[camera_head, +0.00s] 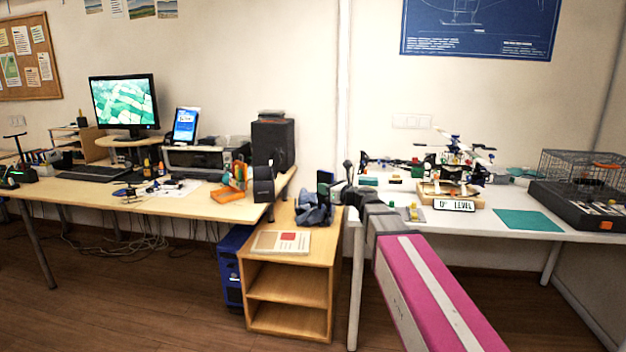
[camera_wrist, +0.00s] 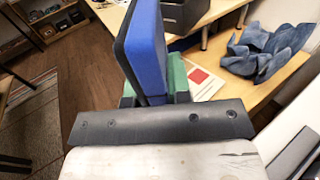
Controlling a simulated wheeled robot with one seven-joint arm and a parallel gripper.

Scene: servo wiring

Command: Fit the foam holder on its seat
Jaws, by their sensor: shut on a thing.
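My gripper (camera_head: 336,186) is above the right part of the wooden shelf unit, by the left end of the white table. In the wrist view my gripper (camera_wrist: 155,98) is shut on an upright blue slab (camera_wrist: 151,45) with a dark layer along its left side. I take this slab to be the foam holder, though its foam cannot be confirmed. Green parts show on both sides of its lower end. Its lower edge is hidden by the gripper body. A model helicopter (camera_head: 458,158) stands on the white table. I cannot make out the holder's seat.
The wooden shelf unit (camera_head: 283,270) carries a booklet (camera_head: 281,242) and a crumpled blue cloth (camera_head: 314,213). The white table (camera_head: 487,222) holds a teal mat (camera_head: 528,219), a level sign (camera_head: 454,205) and a wire cage (camera_head: 582,165). A black speaker (camera_head: 273,143) stands on the left desk.

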